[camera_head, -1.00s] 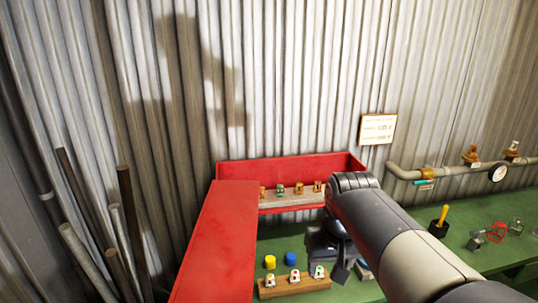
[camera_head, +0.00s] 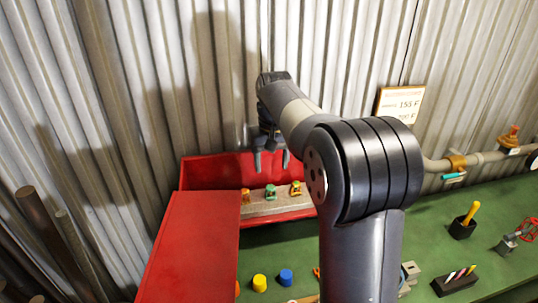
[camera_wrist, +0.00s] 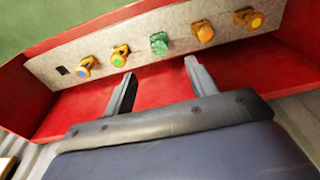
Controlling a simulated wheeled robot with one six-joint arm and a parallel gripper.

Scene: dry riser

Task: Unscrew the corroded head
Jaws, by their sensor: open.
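The corroded head, green and rough, sits in the middle of a row of brass heads on a pale bar (camera_head: 290,205). It shows in the head view (camera_head: 270,191) and in the wrist view (camera_wrist: 159,43). The bar stands inside a red open box (camera_head: 195,172). Brass heads with coloured centres stand on both sides of it. My gripper (camera_head: 271,160) is open and empty, fingers pointing down above the box. In the wrist view its fingertips (camera_wrist: 160,72) point towards the green head, apart from it. My arm hides the bar's right end in the head view.
A red panel (camera_head: 192,240) stands at the box's left. Yellow (camera_head: 259,283) and blue (camera_head: 286,276) caps lie on the green bench. A sign (camera_head: 400,104) and a pipe with valves (camera_head: 485,162) are on the right of the corrugated wall. Tools stand on the bench right.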

